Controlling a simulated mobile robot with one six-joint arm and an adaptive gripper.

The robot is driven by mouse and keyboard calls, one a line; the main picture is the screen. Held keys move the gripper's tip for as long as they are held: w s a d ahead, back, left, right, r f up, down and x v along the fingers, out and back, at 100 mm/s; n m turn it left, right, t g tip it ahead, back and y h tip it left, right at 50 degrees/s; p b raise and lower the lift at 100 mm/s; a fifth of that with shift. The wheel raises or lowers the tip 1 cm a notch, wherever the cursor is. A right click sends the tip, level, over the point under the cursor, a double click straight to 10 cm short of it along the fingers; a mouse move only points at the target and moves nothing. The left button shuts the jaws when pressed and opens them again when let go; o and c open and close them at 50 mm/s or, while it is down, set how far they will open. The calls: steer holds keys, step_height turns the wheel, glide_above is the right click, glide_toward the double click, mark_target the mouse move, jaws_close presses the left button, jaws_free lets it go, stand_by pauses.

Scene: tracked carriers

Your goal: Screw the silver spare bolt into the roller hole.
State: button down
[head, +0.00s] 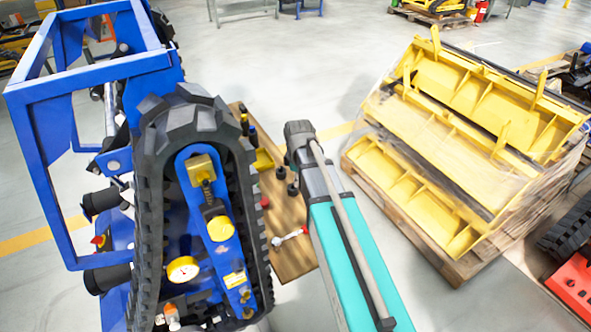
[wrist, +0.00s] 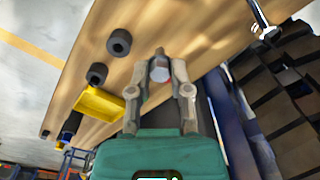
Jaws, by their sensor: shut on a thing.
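In the wrist view my gripper (wrist: 160,63) is shut on a small silver piece (wrist: 159,73) with a reddish patch, which looks like the spare bolt. It hangs over the wooden board. In the head view my gripper's fingers are hidden behind my teal arm. The blue tracked carrier (head: 64,83) stands at left, its black track (head: 149,200) standing high around a blue frame. I cannot make out the roller hole. Two black rollers (wrist: 118,41) stand on the board in the wrist view, left of my fingers.
The track's dark pads (wrist: 285,85) stand close at right in the wrist view. A pallet of yellow parts (head: 440,170) stands right.

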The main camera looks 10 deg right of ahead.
steer(key=s, duration=0.1)
steer(key=s+r+p, duration=0.1)
steer(key=s, duration=0.1)
steer(key=s+r, duration=0.1)
steer(key=s, duration=0.1)
steer(key=shift+s+r+p, duration=0.15)
steer(key=shift+r+p, duration=0.05)
steer(key=shift+p, duration=0.2)
steer(key=shift+s, duration=0.15)
stand_by(0.4)
